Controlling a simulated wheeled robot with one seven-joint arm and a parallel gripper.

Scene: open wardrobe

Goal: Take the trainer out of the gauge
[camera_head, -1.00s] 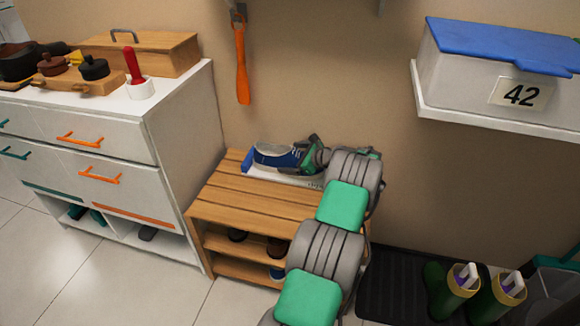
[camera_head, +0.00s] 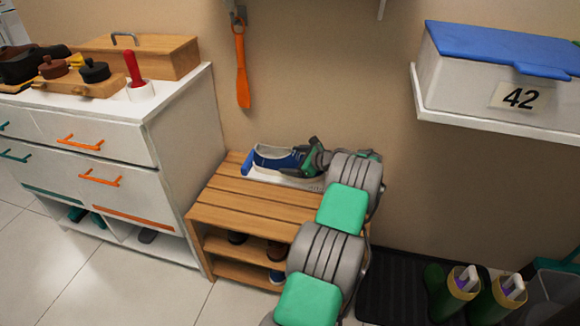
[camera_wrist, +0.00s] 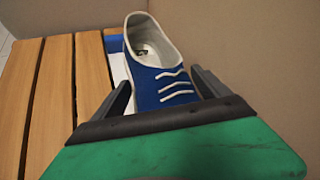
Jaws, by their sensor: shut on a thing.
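The trainer (camera_head: 279,159) is blue with a pale sole and white laces. It lies in the white gauge (camera_head: 278,178), which has a blue end piece and stands on top of the slatted wooden bench. In the wrist view the trainer (camera_wrist: 153,62) points toward me, its open collar away from me. My gripper (camera_head: 311,157) is at the trainer's right end, with one dark finger on each side of its front part. In the wrist view my gripper (camera_wrist: 162,92) is shut on the trainer and hides the toe. Part of the gauge (camera_wrist: 119,68) shows left of the trainer.
The wooden bench (camera_head: 240,199) has shoes on its lower shelves. A white drawer cabinet (camera_head: 185,135) stands close on the left. An orange shoehorn (camera_head: 242,70) hangs on the wall. Green boots (camera_head: 452,293) stand on a dark mat at right, under a shelf with a box (camera_head: 500,75).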

